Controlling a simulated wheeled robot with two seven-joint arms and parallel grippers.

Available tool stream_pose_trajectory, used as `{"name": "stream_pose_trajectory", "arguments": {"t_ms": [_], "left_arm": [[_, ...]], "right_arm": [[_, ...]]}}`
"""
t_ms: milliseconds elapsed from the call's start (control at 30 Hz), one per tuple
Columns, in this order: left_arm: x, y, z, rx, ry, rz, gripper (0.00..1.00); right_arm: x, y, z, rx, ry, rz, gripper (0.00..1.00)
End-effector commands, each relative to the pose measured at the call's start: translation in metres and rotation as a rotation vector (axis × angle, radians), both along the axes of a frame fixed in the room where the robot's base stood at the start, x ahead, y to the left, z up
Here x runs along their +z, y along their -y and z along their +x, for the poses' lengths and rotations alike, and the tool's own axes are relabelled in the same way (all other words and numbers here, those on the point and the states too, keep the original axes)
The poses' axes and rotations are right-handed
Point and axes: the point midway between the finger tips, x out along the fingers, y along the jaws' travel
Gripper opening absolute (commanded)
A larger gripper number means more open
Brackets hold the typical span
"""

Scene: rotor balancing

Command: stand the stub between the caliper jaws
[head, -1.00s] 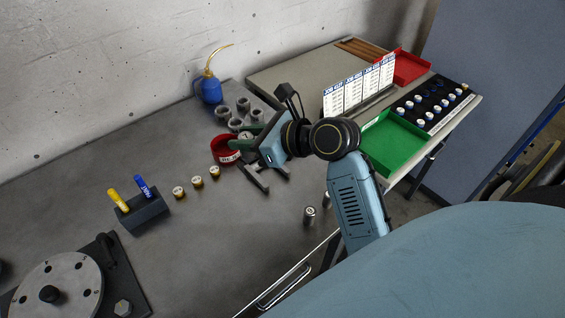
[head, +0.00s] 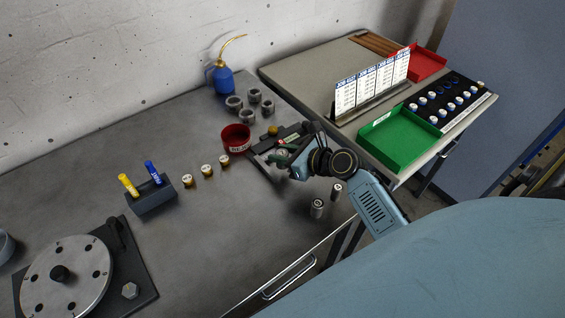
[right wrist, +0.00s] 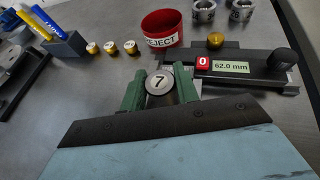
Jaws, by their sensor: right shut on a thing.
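A steel stub with a "7" on its round top shows in the right wrist view (right wrist: 160,83). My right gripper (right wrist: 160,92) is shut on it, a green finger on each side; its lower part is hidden. The dark caliper (right wrist: 245,68) lies just beyond, with a red "0" button, a display reading 62.0 mm and a brass knob. In the head view the right gripper (head: 283,158) is at the near side of the caliper (head: 290,134). The jaws are partly hidden by the gripper, and I cannot tell whether the stub is between them. My left gripper is not in view.
A red REJECT cup (head: 236,138) stands close left of the caliper. Several grey rings (head: 253,96) lie behind it. Brass-coloured stubs (head: 206,170) stand to the left. Two steel stubs (head: 318,208) stand near the front edge. The bench's middle front is clear.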

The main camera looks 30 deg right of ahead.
Motion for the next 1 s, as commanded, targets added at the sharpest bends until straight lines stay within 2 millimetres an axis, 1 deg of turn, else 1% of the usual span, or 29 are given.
{"name": "stream_pose_trajectory", "arguments": {"t_ms": [33,100,167,433,567,600,700,733,1000], "left_arm": [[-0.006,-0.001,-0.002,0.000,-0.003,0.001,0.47],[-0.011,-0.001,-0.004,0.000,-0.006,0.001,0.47],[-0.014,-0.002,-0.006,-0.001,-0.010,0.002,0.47],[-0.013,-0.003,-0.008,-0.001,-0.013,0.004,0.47],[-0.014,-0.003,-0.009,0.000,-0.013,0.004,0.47],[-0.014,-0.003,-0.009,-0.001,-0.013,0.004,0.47],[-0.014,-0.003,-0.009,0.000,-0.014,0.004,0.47],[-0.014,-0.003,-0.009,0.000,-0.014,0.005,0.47],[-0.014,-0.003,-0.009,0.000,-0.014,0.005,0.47]], "right_arm": [[-0.009,0.000,0.000,0.000,0.001,0.000,0.00],[-0.021,0.000,0.000,0.000,0.000,0.001,0.00],[-0.027,0.000,0.000,-0.001,0.001,0.001,0.00],[-0.027,0.000,0.001,-0.001,0.002,0.000,0.00],[-0.031,0.000,0.000,-0.001,0.002,0.000,0.00],[-0.031,0.000,0.000,0.000,-0.001,0.000,0.36],[-0.031,0.000,0.000,0.001,-0.001,0.000,0.49],[-0.031,-0.001,0.000,0.002,-0.001,0.000,0.52],[-0.032,-0.003,-0.001,0.006,-0.004,0.005,0.52]]}}
